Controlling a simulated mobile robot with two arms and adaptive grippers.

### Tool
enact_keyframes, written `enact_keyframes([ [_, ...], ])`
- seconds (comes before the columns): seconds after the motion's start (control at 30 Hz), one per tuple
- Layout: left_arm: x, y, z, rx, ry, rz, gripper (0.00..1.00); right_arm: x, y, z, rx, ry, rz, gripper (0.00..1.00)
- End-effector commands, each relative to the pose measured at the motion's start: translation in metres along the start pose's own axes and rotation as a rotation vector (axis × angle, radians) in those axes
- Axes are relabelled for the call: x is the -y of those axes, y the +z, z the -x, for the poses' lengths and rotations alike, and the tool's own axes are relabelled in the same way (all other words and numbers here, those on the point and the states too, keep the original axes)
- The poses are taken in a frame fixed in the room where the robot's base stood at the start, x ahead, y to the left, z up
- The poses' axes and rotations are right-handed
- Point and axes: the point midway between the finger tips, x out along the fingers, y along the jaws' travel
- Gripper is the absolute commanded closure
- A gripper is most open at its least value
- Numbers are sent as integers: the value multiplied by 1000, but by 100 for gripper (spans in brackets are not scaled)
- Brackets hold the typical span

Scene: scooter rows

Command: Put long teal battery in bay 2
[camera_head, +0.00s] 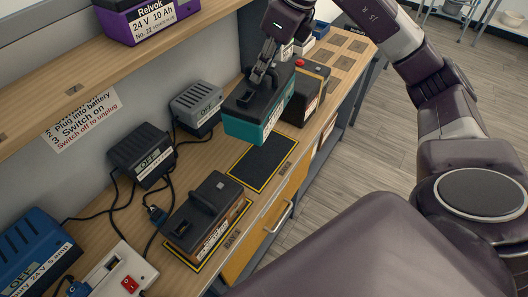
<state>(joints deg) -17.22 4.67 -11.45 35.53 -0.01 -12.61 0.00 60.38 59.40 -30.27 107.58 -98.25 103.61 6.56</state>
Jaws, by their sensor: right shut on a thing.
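A long battery with a black top and teal lower sides (257,128) hangs over the bench, tilted in the picture. My right gripper (262,76) is shut on its top handle. An empty dark bay pad with a yellow outline (262,163) lies on the bench just below and in front of the battery, with a visible gap between them. A black battery with orange-brown sides (203,212) sits in the nearer yellow-outlined bay. The bay labels are too small or hidden to read for certain. My left gripper is not in view.
A black box with a red button (308,88) stands just behind the teal battery. Chargers (142,152) with cables line the wall side. A purple battery (147,22) is on the shelf above. A blue charger (30,250) and a white switch box (118,272) stand near left.

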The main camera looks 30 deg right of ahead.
Motion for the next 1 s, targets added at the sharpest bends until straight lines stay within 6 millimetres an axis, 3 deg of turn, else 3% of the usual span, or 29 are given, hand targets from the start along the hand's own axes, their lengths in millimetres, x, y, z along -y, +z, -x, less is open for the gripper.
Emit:
enact_keyframes([
  [0.17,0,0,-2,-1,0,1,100,11,0,5,11,-47,-111,100],
  [0.33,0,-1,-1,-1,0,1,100,14,-7,-8,7,-57,-140,100],
  [1.0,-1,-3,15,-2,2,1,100,14,-55,-126,8,-56,-137,100],
])
